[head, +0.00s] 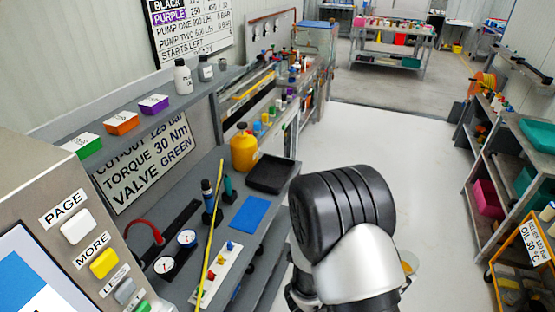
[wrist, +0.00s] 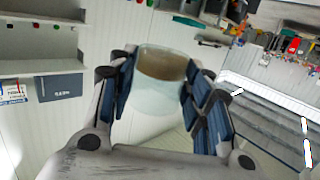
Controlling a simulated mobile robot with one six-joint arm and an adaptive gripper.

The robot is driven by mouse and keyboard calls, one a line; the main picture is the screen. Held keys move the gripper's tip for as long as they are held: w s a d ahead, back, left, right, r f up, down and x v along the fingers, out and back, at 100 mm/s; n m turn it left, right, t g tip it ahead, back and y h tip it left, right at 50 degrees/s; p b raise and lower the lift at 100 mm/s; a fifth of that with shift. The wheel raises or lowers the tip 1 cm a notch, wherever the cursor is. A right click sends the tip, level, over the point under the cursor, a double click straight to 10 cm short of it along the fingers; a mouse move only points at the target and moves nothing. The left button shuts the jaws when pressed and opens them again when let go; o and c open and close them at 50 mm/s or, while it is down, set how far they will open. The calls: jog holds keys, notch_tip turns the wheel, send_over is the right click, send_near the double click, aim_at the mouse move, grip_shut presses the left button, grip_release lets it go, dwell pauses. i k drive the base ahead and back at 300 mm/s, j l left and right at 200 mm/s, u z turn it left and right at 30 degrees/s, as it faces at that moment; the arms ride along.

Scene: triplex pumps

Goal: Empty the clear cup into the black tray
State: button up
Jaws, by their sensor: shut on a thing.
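The clear cup (wrist: 158,98) is between the blue-padded fingers of my gripper (wrist: 160,85) in the wrist view, and the gripper is shut on it. A brownish band shows near the cup's far end; I cannot tell how much it holds. In the head view a small part of the cup (head: 409,264) shows at the right of my arm, with an amber tint. My arm hides the gripper there. The black tray (head: 270,187) lies on the grey bench, left of my arm and apart from the cup. Its visible inside looks empty.
A yellow jug (head: 244,150) stands beside the tray, and a blue mat (head: 249,215) lies in front of it. A yellow rod (head: 210,240) and gauges (head: 164,264) are further left. Open floor (head: 400,140) lies beyond my arm; loaded shelves (head: 500,170) stand at right.

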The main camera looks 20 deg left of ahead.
aim_at(271, 175)
jog(key=i+u, duration=0.15)
jog(key=i, duration=0.3)
jog(key=i+l+u, duration=0.15)
jog(key=i, duration=0.25)
jog(key=i+l+u, duration=0.15)
jog(key=i, duration=0.3)
jog(key=i+l+u, duration=0.2)
jog(key=i, duration=0.2)
